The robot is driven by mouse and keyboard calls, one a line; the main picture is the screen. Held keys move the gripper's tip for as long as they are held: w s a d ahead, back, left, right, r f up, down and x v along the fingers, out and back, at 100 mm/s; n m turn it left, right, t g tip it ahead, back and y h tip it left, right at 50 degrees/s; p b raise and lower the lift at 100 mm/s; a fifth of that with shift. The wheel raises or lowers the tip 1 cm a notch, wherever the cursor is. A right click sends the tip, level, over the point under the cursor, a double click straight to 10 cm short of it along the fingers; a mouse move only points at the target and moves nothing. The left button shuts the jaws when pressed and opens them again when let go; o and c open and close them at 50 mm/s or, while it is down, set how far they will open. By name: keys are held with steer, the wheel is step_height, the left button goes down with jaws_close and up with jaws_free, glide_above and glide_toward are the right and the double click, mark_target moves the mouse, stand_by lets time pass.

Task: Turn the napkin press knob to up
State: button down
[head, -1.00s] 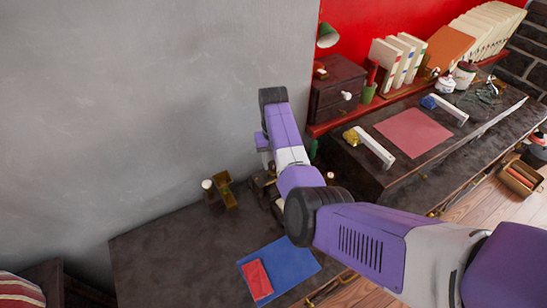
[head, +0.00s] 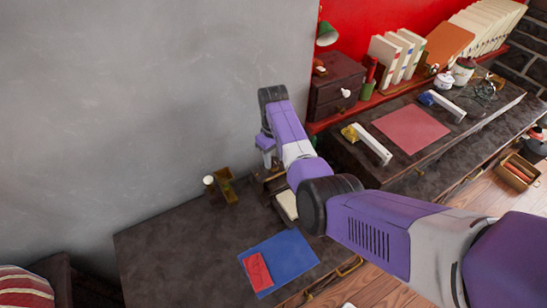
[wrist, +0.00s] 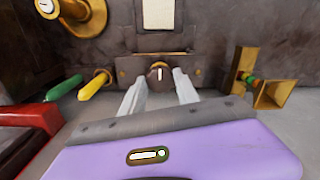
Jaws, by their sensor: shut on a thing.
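The napkin press knob (wrist: 159,73) is small, round and dark, with a white mark that stands about upright in the wrist view. It sits on the front of a dark panel with brass-coloured trim (wrist: 126,72). A white napkin-like piece (wrist: 158,14) shows above it. My gripper (wrist: 159,79) has its two pale fingers on either side of the knob and is shut on it. In the head view my arm hides the knob and the fingertips. A pale pad (head: 286,206) shows beside my arm there.
A brass holder (wrist: 275,94) stands close to the right of my fingers. Yellow (wrist: 94,87) and green (wrist: 64,88) handles and a red object (wrist: 30,120) lie to the left. In the head view a blue mat (head: 290,255) with a red cloth (head: 258,271) lies on the dark table.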

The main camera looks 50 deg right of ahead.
mark_target(274, 160)
steer(key=shift+r, duration=0.1)
steer(key=c, duration=0.9)
jaws_free()
steer(key=shift+r+b, duration=0.35)
steer(key=shift+r, duration=3.55)
